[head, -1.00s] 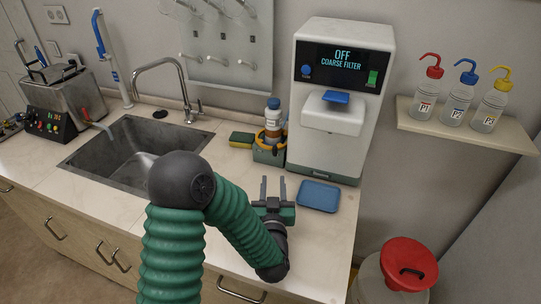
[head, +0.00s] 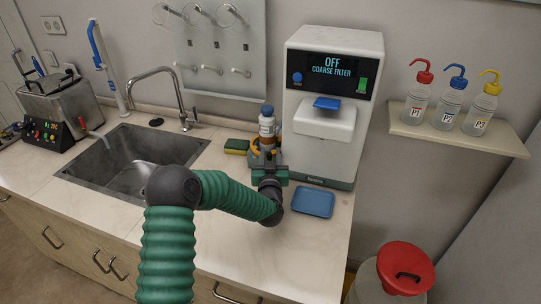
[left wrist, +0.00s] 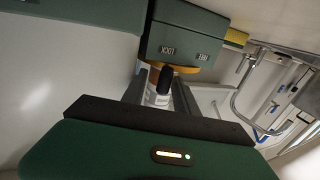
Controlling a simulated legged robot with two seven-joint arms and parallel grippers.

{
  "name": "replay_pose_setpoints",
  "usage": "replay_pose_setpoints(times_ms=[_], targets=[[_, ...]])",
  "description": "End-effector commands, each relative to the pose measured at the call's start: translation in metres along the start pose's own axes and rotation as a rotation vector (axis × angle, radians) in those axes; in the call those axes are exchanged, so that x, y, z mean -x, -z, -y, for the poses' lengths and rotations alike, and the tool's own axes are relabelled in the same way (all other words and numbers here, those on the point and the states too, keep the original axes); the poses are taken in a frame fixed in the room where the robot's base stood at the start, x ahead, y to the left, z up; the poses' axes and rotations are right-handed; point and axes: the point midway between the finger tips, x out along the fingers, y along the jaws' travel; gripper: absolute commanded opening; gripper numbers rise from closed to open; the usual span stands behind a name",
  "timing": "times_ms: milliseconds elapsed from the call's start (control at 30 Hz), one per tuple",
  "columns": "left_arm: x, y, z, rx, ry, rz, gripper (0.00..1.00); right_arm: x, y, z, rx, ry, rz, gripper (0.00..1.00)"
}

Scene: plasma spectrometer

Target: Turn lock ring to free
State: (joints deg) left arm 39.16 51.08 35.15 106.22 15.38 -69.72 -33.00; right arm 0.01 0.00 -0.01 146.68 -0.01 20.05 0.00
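The orange lock ring (head: 254,148) sits low around a white bottle with a blue cap (head: 267,122), in a green holder beside the white machine. In the left wrist view the ring (left wrist: 188,70) shows as an orange strip by the holder (left wrist: 188,42), which is marked LOCK and FREE. A black tab (left wrist: 165,80) sticks out from the ring, and part of the bottle shows behind it. My left gripper (head: 267,158) is at the holder's front. In the left wrist view its fingers (left wrist: 160,92) stand apart, with the tab between them. Contact is unclear. My right gripper is out of view.
The machine (head: 325,130) reads OFF, COARSE FILTER. A blue tray (head: 312,202) lies right of my left gripper. A sponge (head: 237,145) and sink (head: 130,160) are to the left. Wash bottles stand on a shelf (head: 460,139) at right. The front counter is mostly clear.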

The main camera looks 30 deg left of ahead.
Motion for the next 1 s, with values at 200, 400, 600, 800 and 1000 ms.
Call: replay_pose_setpoints(times_ms=[200,400,600,800,1000], targets=[[-0.0001,-0.0004,0.0006,0.0,0.001,0.0,0.13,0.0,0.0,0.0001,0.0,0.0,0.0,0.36],[-0.0001,-0.0005,0.0007,0.0,0.002,0.001,0.0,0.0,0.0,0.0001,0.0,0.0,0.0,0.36],[0.0,-0.0006,0.0007,0.0,0.001,0.001,0.0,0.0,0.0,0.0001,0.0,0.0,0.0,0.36],[0.0003,-0.0006,0.0002,0.0,0.0,0.001,0.0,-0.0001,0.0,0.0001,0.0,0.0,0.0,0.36],[0.0003,-0.0006,0.0,0.0,0.0,0.001,0.0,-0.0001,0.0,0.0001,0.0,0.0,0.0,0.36]])
